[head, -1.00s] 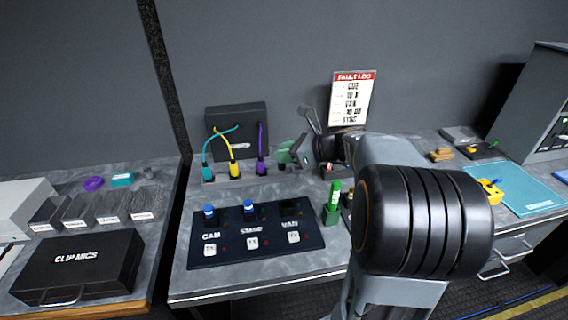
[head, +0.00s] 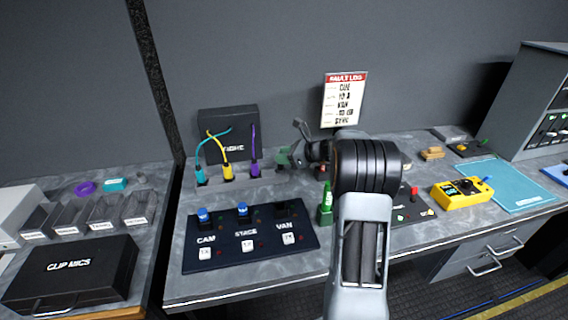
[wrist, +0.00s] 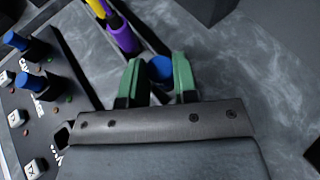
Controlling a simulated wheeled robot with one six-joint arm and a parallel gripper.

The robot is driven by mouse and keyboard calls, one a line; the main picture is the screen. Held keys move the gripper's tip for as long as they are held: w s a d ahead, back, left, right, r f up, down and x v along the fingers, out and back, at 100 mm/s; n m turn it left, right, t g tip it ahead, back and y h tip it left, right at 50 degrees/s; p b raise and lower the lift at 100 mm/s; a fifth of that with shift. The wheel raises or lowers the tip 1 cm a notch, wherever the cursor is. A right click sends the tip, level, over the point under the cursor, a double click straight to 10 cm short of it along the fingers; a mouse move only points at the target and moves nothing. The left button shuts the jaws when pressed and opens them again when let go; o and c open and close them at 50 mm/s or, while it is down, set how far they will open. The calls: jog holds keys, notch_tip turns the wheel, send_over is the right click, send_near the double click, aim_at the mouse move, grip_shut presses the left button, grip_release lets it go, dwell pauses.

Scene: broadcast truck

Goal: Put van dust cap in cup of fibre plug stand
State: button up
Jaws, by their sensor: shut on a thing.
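My gripper (wrist: 160,82) has green fingertips and is shut on a blue cap (wrist: 160,68), the van dust cap. In the head view my gripper (head: 284,160) is at the right end of the fibre plug stand (head: 239,180), near the purple plug (head: 254,166); the cap cannot be made out there. The stand holds teal, yellow and purple plugs. The stand's cup cannot be made out, and I cannot tell whether the cap touches anything. The VAN place on the black panel (head: 262,255) shows no blue cap; CAM (head: 203,215) and STAGE (head: 242,209) have theirs.
A dark box (head: 228,122) stands behind the plugs. A green bottle (head: 326,207) stands right of the panel. A yellow meter (head: 462,192) and a blue mat (head: 510,185) lie to the right. A CLIP MICS case (head: 70,270) sits on the left bench.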

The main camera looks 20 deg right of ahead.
jog(key=shift+f, duration=1.5)
jog(key=shift+f, duration=0.15)
jog(key=o, duration=0.9)
jog(key=shift+s+d+r, duration=0.1)
jog(key=shift+d+r, duration=0.05)
jog(key=shift+r, duration=0.1)
jog(key=v, duration=1.1)
jog(key=shift+s+d, duration=0.2)
jog(key=shift+a+r, duration=0.1)
jog(key=shift+r, duration=0.1)
